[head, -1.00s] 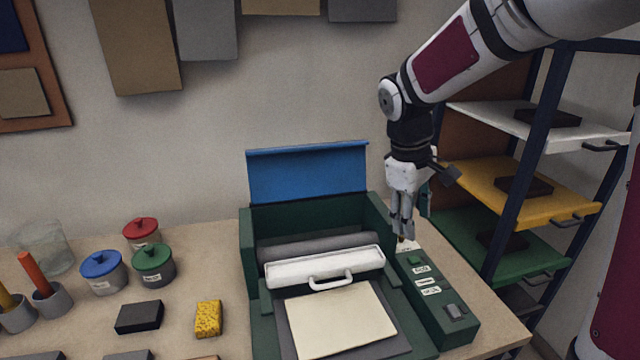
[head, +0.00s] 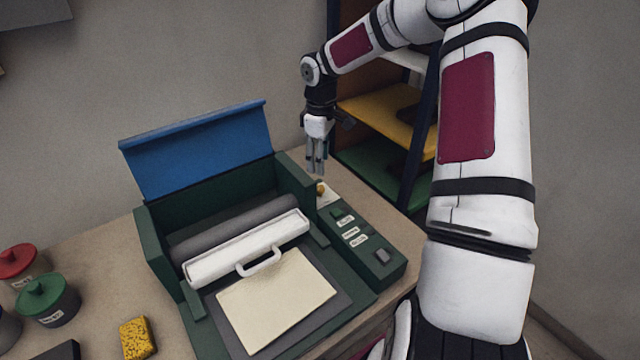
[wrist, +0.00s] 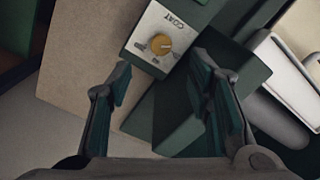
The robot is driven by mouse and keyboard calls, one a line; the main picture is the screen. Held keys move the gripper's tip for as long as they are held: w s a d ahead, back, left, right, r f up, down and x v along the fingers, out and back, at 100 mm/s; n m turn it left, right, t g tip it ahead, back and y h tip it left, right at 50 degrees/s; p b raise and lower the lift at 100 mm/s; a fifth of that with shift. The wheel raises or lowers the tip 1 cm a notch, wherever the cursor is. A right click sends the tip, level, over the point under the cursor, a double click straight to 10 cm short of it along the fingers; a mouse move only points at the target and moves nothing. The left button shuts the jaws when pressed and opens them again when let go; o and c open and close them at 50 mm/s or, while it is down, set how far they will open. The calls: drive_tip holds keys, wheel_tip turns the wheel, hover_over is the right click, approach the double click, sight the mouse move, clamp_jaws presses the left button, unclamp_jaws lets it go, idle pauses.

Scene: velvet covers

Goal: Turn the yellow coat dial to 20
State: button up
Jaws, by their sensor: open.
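The yellow coat dial (wrist: 159,42) sits on a white plate (wrist: 140,43) marked COAT, with small marks around it that are too small to read. In the head view the dial (head: 321,188) shows at the back end of the green control panel (head: 370,250), just below my fingertips. My gripper (head: 317,168) points down above the dial, open and empty. In the wrist view its two fingers (wrist: 165,85) are spread apart, and the dial lies beyond their tips, between them and apart from both.
The green machine (head: 160,235) stands left of the panel with its blue lid (head: 200,150) raised. A white roller bar with a handle (head: 245,250) and a cream sheet (head: 278,300) lie in it. Shelves (head: 385,120) stand behind, right of my gripper. Jars (head: 46,298) and a yellow sponge (head: 137,338) sit at left.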

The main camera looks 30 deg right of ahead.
sight(320, 188)
wheel_tip(320, 188, down, 10)
drive_tip(key=shift+s+r+p, duration=0.1)
drive_tip(key=shift+r+p, duration=0.05)
drive_tip(key=shift+p, duration=0.4)
clamp_jaws()
